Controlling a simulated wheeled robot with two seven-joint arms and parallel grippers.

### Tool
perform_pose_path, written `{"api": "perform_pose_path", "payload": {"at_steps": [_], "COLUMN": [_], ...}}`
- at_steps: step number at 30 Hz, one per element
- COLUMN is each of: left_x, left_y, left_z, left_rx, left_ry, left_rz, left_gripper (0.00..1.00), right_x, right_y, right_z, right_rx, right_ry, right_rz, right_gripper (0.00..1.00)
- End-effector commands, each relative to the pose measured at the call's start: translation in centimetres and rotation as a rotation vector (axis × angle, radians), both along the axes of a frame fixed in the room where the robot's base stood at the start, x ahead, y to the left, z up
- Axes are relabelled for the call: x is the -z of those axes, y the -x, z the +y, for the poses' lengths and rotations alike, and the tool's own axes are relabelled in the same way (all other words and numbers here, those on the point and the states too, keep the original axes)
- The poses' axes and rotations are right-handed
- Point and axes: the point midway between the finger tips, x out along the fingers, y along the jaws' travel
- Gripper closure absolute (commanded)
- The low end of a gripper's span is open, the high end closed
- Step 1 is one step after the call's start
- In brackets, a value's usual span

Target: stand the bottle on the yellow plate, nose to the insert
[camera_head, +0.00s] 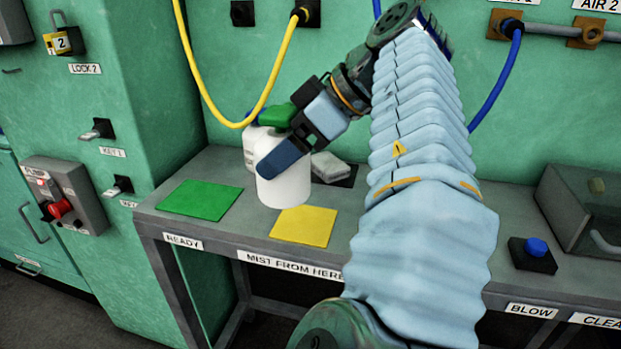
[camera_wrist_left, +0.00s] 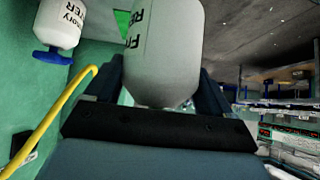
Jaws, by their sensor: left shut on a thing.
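My left gripper (camera_head: 272,150) is shut on a white bottle (camera_head: 286,186) and holds it roughly upright. A green part (camera_head: 279,116) shows at the bottle's top; which way its nose points is unclear. The bottle's base appears just beyond the far edge of the yellow plate (camera_head: 304,227); its height above the bench cannot be told. In the left wrist view the bottle (camera_wrist_left: 165,45) sits between the two fingers, with partly visible lettering. The insert cannot be made out for certain. My right gripper is not in view.
A second white bottle (camera_head: 250,143) stands close behind the held one; it also shows in the left wrist view (camera_wrist_left: 60,22). A green plate (camera_head: 200,199) lies left, a grey block (camera_head: 332,167) behind right. A yellow hose (camera_head: 200,80) hangs nearby.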

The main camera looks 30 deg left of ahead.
Motion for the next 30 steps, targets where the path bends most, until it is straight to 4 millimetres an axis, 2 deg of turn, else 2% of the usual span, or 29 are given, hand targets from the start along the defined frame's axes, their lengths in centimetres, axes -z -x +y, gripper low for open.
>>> {"api": "perform_pose_path", "payload": {"at_steps": [1, 6, 11, 16, 19, 28, 29, 30], "left_x": [1.3, 3.5, 4.6, 7.3, 8.0, 8.2, 8.3, 8.2], "left_y": [-0.8, -2.7, -3.6, -3.9, -3.9, -3.9, -3.9, -3.9], "left_z": [-0.1, -0.4, -0.6, -0.7, -0.7, -0.7, -0.7, -0.7], "left_rx": [-0.001, 0.001, 0.001, 0.004, 0.004, 0.004, 0.004, 0.004], "left_ry": [0.0, 0.001, -0.001, 0.001, -0.001, -0.001, 0.0, 0.0], "left_rz": [0.004, 0.002, 0.002, 0.002, 0.0, -0.002, -0.001, -0.001], "left_gripper": [0.69, 0.69, 0.69, 0.69, 0.69, 0.69, 0.16, 0.09], "right_x": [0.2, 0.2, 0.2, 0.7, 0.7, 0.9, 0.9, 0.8], "right_y": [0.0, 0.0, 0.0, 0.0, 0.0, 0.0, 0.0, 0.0], "right_z": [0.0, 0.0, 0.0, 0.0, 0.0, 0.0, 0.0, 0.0], "right_rx": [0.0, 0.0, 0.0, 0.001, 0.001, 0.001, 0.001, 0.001], "right_ry": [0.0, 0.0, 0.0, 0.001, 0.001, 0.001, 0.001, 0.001], "right_rz": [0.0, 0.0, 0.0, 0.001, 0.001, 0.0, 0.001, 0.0], "right_gripper": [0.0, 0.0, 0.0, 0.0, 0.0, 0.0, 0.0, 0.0]}}
